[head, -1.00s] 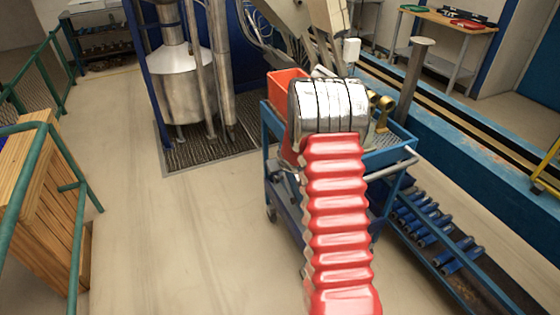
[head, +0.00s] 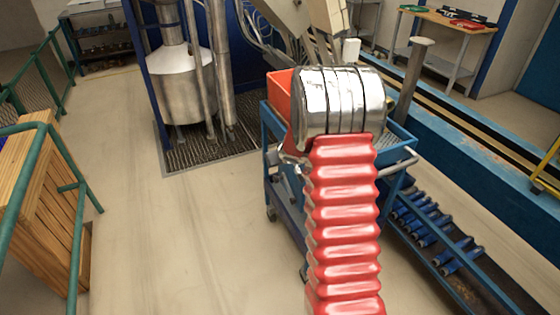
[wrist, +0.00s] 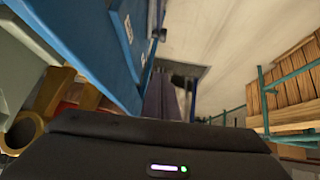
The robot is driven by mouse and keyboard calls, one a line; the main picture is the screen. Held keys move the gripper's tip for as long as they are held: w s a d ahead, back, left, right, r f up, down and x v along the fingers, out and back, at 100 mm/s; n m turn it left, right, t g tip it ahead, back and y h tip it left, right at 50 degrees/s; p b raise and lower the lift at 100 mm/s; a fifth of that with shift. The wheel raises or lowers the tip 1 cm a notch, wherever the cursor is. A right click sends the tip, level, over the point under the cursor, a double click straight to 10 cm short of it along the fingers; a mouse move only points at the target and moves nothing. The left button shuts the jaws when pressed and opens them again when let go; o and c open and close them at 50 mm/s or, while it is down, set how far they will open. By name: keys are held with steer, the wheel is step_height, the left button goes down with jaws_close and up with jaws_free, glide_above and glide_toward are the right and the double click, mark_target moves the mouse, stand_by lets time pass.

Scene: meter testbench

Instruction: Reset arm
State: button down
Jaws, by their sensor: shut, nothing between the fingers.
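In the head view my arm's red bellows and silver ribbed wrist section reach over the blue trolley (head: 402,150). They hide the end of the arm there. In the wrist view the dark hand housing with a small lit strip fills the bottom. My gripper (wrist: 163,76) shows beyond it as two dark fingers side by side, shut with nothing between them.
A red-orange bin (head: 280,92) stands on the trolley. Brass-coloured fittings (wrist: 24,130) lie close at left in the wrist view. A silver tank (head: 186,85), a wooden crate (head: 50,195) and green railings (head: 78,215) stand left. The floor between is clear.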

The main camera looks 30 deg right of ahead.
stand_by(0.4)
steer(key=s+d+f+g+h, duration=0.1)
steer(key=s+d+f+g, duration=0.15)
steer(key=s, duration=0.45)
steer(key=s+a+r+g, duration=0.3)
steer(key=s+a+r, duration=0.15)
steer(key=s, duration=0.35)
steer(key=s+a+r+t+y, duration=0.1)
steer(key=s+a+r, duration=0.5)
steer(key=a, duration=0.3)
steer(key=s+a+r+n+t+y, duration=0.1)
steer(key=s+a+r, duration=0.6)
steer(key=a, duration=0.2)
steer(key=s+a+r+n+t+y, duration=0.1)
steer(key=s+a+r, duration=0.5)
steer(key=a, duration=0.3)
steer(key=shift+s+a+r+y, duration=0.15)
steer(key=shift+s+r+y, duration=0.2)
steer(key=shift+s, duration=0.25)
